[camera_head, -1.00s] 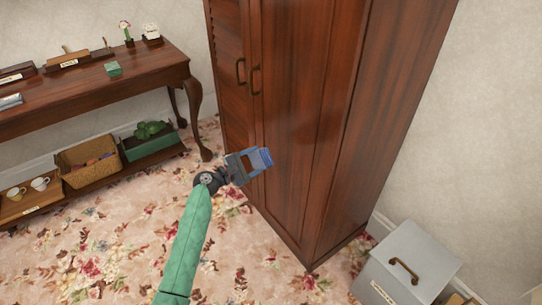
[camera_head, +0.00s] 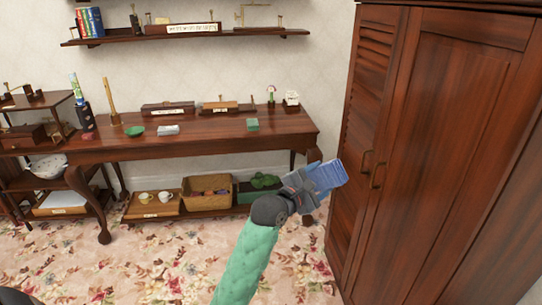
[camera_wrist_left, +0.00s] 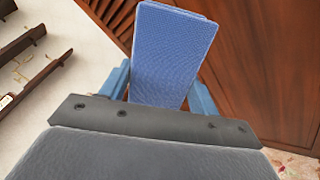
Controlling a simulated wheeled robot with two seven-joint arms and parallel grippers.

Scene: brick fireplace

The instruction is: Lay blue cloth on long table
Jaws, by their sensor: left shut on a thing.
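The blue cloth (camera_head: 327,175) is a folded, flat pad held in my left gripper (camera_head: 311,184), which is shut on it in front of the wardrobe. In the left wrist view the cloth (camera_wrist_left: 172,52) stands out between the two blue-grey fingers. The long table (camera_head: 200,141) is dark wood and runs along the wall, left of and beyond the gripper. The cloth is held apart from the table top, near its right end in the picture. My right gripper is out of view.
A tall wooden wardrobe (camera_head: 430,150) stands close on the right. A basket (camera_head: 208,188) is below. The table's front strip has bare room.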

